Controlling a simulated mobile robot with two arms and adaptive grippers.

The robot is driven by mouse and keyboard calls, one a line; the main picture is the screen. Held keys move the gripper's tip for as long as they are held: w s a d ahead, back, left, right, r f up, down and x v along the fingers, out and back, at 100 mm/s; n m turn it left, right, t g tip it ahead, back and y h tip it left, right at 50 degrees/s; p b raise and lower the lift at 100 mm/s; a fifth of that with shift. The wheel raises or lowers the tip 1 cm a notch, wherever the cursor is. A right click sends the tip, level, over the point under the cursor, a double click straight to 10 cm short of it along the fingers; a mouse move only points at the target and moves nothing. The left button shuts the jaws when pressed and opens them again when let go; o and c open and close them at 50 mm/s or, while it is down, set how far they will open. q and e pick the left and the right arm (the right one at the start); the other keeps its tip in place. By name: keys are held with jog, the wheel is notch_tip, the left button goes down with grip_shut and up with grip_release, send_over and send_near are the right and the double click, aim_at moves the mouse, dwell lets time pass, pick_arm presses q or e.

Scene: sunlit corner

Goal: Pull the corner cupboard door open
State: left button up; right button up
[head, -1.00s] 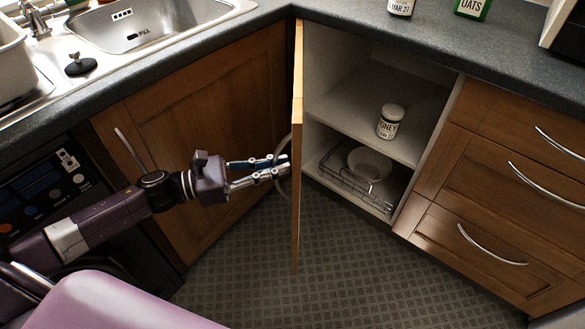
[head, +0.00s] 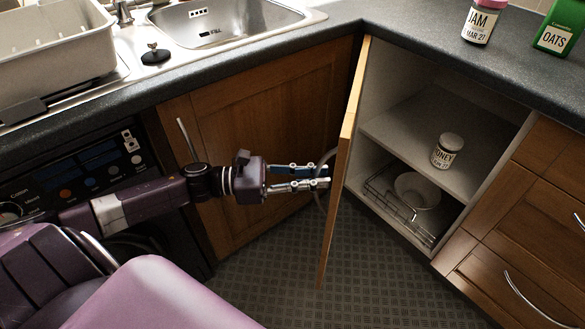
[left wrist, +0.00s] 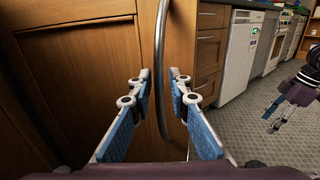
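The corner cupboard door (head: 338,200) stands open, seen nearly edge-on in the head view. Its curved metal handle (head: 322,202) is on the left side of the door. My left gripper (head: 328,177) reaches it from the left, with one finger above the other. In the left wrist view the handle (left wrist: 160,45) runs between the two fingers, with a narrow gap showing on each side. The left gripper (left wrist: 159,75) is open around it. My right gripper (left wrist: 275,112) shows at the right edge of the left wrist view, fingers apart and empty.
The open cupboard holds a honey jar (head: 447,151) and a bowl (head: 418,190) by a wire rack (head: 400,215). Drawers (head: 530,200) are to the right. A dark worktop (head: 425,45) runs above. Patterned floor (head: 270,280) is clear below the door.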

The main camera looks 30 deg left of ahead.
pick_arm(q)
jog(key=v, duration=1.1)
jog(key=shift+a, duration=0.2)
jog(key=shift+s, duration=0.15)
